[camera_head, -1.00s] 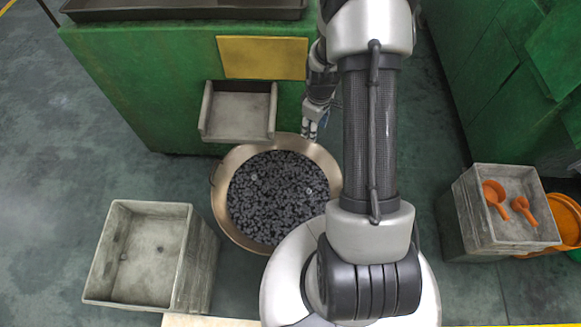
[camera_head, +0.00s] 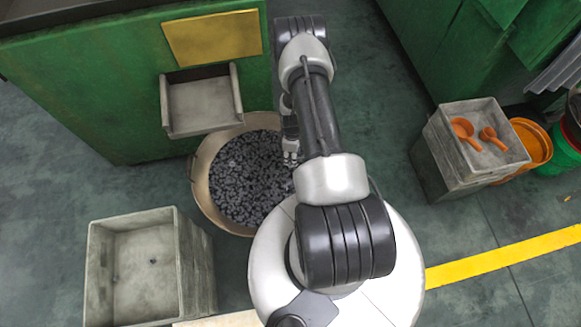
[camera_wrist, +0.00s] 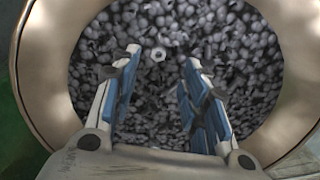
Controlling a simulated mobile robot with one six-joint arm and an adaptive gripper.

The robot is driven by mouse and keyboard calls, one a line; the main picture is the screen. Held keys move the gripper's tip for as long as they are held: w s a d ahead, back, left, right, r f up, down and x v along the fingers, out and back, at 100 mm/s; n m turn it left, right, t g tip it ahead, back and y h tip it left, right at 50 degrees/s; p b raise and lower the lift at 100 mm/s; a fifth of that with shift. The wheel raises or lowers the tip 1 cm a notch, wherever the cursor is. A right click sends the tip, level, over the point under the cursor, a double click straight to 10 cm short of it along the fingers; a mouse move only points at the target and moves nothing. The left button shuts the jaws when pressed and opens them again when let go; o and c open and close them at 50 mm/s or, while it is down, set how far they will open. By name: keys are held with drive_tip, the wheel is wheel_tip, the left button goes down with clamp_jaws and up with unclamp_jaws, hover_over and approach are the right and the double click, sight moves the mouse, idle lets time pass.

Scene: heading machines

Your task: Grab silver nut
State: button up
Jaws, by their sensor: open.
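A small silver nut (camera_wrist: 158,54) lies on the dark parts heaped in the round metal pan. In the wrist view it sits between and just beyond the tips of my open gripper (camera_wrist: 164,58). My gripper's blue-padded fingers are apart with nothing held between them. In the head view my gripper (camera_head: 290,158) hangs over the right part of the pan (camera_head: 203,185). I cannot make out the silver nut in the head view.
A grey chute (camera_head: 203,104) on the green machine (camera_head: 100,100) overhangs the pan's back edge. A grey bin (camera_head: 190,262) stands at the lower left. Another grey bin (camera_head: 440,150) with orange scoops (camera_head: 464,132) stands at the right, beside orange and green buckets.

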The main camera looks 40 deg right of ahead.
wheel_tip(320, 180, down, 8)
drive_tip(key=b, duration=0.3)
drive_tip(key=shift+r, duration=0.15)
drive_tip(key=c, duration=1)
